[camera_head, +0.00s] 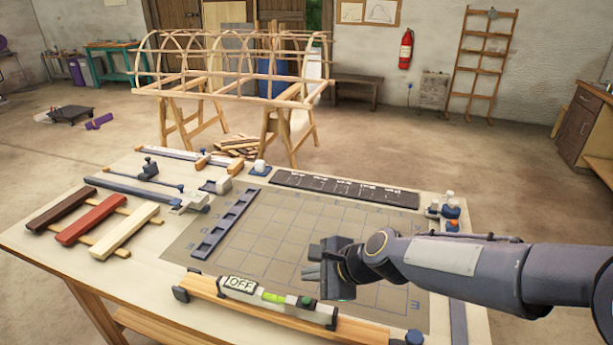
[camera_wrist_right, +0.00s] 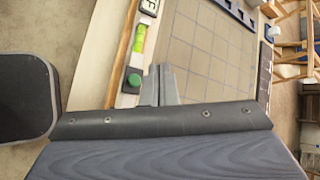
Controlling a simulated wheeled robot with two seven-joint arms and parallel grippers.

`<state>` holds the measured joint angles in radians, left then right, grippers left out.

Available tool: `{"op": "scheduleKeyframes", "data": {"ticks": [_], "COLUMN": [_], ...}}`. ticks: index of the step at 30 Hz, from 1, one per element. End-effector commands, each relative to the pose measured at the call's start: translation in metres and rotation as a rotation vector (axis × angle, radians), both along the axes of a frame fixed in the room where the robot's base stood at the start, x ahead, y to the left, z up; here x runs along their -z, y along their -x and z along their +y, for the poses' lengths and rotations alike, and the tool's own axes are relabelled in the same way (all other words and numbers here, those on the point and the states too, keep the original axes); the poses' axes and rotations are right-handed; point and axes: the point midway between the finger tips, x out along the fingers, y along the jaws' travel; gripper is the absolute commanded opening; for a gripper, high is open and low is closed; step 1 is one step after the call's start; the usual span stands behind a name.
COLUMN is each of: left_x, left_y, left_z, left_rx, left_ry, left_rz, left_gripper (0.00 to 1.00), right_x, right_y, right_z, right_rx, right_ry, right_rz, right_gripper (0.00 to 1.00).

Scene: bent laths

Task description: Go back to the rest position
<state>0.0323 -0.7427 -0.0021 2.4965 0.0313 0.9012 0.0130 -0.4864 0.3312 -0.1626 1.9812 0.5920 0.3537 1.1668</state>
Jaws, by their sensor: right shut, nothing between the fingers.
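My right gripper (camera_head: 312,274) reaches in from the right over the front middle of the workbench (camera_head: 140,270). Its fingers point left and are shut, with nothing between them. In the right wrist view the closed fingertips (camera_wrist_right: 160,85) show beside the level and the grid mat. A spirit level (camera_head: 275,298) marked OFF, with a green vial and a green button, lies along a wooden lath (camera_head: 365,330) at the bench's front edge. The gripper is behind and above the level's right part. My left gripper is not in view.
A grid mat (camera_head: 290,225) covers the bench middle. A dark slotted tray (camera_head: 225,225) lies on it. Brown, red and cream blocks (camera_head: 90,220) lie at the left. Small bottles (camera_head: 450,208) stand at the back right. A lath frame on trestles (camera_head: 230,85) stands behind.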

Motion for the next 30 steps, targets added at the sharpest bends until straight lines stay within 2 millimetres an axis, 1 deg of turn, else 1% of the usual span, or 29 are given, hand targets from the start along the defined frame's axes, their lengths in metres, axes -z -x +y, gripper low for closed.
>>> {"op": "scheduleKeyframes", "data": {"ticks": [2, 5, 8, 9, 10, 11, 12, 16, 18, 21, 22, 25, 30], "left_x": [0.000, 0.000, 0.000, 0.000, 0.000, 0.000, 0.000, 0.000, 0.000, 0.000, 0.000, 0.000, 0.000], "left_y": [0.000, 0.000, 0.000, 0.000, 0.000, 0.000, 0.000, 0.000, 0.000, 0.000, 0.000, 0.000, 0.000], "left_z": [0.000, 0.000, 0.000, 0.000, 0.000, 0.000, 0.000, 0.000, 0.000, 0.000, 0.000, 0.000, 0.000], "left_rx": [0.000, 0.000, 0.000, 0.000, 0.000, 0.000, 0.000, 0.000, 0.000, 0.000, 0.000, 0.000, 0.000], "left_ry": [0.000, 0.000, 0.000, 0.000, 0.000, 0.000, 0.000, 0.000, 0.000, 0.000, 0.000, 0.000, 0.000], "left_rz": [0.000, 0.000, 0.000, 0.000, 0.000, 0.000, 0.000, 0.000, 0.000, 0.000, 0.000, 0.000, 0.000], "left_gripper": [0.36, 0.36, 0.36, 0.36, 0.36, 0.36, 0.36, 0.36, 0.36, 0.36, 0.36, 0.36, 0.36], "right_x": [-0.006, -0.021, -0.037, -0.041, -0.043, -0.044, -0.044, -0.036, -0.029, -0.019, -0.017, -0.011, -0.009], "right_y": [0.005, 0.022, 0.054, 0.070, 0.083, 0.095, 0.112, 0.165, 0.188, 0.213, 0.218, 0.229, 0.233], "right_z": [-0.010, -0.037, -0.075, -0.091, -0.102, -0.112, -0.126, -0.160, -0.173, -0.185, -0.188, -0.193, -0.195], "right_rx": [-0.024, -0.106, -0.239, -0.300, -0.345, -0.392, -0.453, -0.642, -0.729, -0.828, -0.851, -0.903, -0.924], "right_ry": [0.011, 0.059, 0.152, 0.202, 0.242, 0.284, 0.343, 0.541, 0.638, 0.744, 0.767, 0.818, 0.835], "right_rz": [-0.026, -0.103, -0.223, -0.276, -0.314, -0.350, -0.397, -0.511, -0.547, -0.572, -0.576, -0.582, -0.584], "right_gripper": [0.00, 0.00, 0.00, 0.00, 0.00, 0.00, 0.00, 0.00, 0.00, 0.00, 0.00, 0.00, 0.00]}}
